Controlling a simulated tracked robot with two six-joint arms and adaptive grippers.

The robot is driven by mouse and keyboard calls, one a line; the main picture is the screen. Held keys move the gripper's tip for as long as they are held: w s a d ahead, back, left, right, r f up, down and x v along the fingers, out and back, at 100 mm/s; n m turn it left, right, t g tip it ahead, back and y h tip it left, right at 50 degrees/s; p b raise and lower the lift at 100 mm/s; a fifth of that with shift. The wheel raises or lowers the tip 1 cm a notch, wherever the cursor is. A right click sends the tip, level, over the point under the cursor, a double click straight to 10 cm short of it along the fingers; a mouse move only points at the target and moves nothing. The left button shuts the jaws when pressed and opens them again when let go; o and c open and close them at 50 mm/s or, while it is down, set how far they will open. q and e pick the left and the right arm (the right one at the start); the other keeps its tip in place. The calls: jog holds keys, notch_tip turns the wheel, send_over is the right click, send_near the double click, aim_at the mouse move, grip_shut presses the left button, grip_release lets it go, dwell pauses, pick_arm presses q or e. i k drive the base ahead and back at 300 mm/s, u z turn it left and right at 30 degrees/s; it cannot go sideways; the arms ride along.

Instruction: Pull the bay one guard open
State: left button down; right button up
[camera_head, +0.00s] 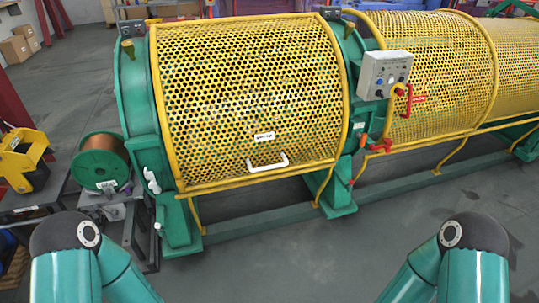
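The bay one guard (246,98) is a yellow perforated curved cover with a yellow tube frame, between two green machine stands. It looks closed, its lower edge down at the front. A white label (263,136) sits above a white U-shaped handle (268,164) near that lower edge. Only teal and dark links of my two arms show, at the bottom left and bottom right. Both my grippers are out of the picture, and nothing touches the handle.
A grey control box (385,75) with buttons and red parts stands right of the guard. Another yellow perforated guard (438,80) lies beyond it. A copper-coloured spool (101,161) and a yellow device (22,158) are at left. The floor in front (290,250) is clear.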

aim_at(155, 29)
jog(key=z, duration=0.05)
jog(key=i, duration=0.7)
jog(key=u, duration=0.2)
jog(key=k, duration=0.85)
jog(key=z, duration=0.3)
jog(key=i, duration=0.95)
jog(key=u, duration=1.15)
